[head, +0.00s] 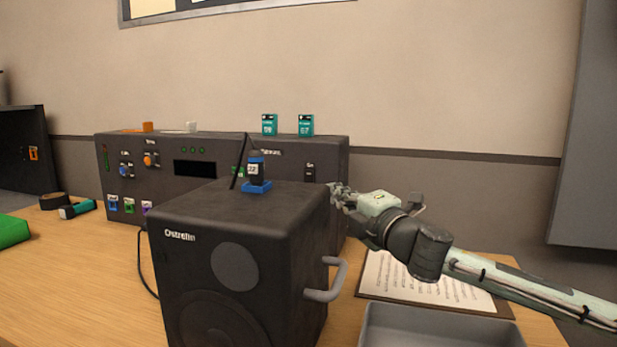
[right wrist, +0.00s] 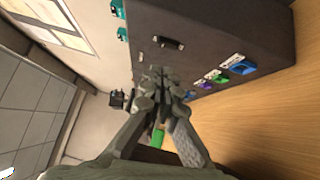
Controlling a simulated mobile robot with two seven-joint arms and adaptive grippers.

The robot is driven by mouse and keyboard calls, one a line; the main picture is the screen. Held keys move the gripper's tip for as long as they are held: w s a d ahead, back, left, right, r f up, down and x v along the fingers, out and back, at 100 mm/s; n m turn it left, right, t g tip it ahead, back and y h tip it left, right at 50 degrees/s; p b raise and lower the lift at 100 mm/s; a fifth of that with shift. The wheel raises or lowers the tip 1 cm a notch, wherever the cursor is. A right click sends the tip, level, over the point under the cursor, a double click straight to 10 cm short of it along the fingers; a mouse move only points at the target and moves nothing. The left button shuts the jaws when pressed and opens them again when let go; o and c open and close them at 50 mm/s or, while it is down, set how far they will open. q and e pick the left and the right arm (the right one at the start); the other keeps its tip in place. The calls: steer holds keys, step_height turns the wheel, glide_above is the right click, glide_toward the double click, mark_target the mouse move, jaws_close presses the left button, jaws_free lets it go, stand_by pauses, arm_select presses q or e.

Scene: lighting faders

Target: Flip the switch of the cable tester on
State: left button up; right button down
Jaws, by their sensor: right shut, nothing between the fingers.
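A dark console (head: 220,150), which seems to be the cable tester, stands against the wall with knobs, a black display and small green lights. A black switch (head: 310,174) with a small white label above it is near its right end. What looks like the same switch shows in the right wrist view (right wrist: 170,43); its position is too small to read. My right gripper (head: 338,193) is shut and empty, just right of and below the switch in the head view. In the right wrist view its closed fingers (right wrist: 158,82) appear apart from the switch. My left gripper is not in view.
A dark speaker (head: 190,240) with a side handle (head: 333,285) stands before the console, hiding its lower part. A blue holder (head: 257,188) sits on the speaker. Teal boxes (head: 269,125) stand on the console. A sheet on a board (head: 420,285) and grey tray (head: 440,325) lie right.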

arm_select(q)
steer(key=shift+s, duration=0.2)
arm_select(e)
steer(key=shift+s, duration=0.1)
steer(key=p, duration=0.1)
glide_toward(307, 172)
steer(key=x, duration=0.6)
steer(key=shift+a, duration=0.35)
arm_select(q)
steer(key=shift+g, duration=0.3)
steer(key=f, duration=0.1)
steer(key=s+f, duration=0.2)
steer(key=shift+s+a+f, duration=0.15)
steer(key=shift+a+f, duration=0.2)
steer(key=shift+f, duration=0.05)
arm_select(e)
steer(key=shift+w+d+r, duration=0.15)
steer(key=shift+w, duration=0.25)
steer(key=shift+s, duration=0.1)
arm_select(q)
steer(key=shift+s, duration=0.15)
arm_select(e)
steer(key=shift+s+d, duration=0.1)
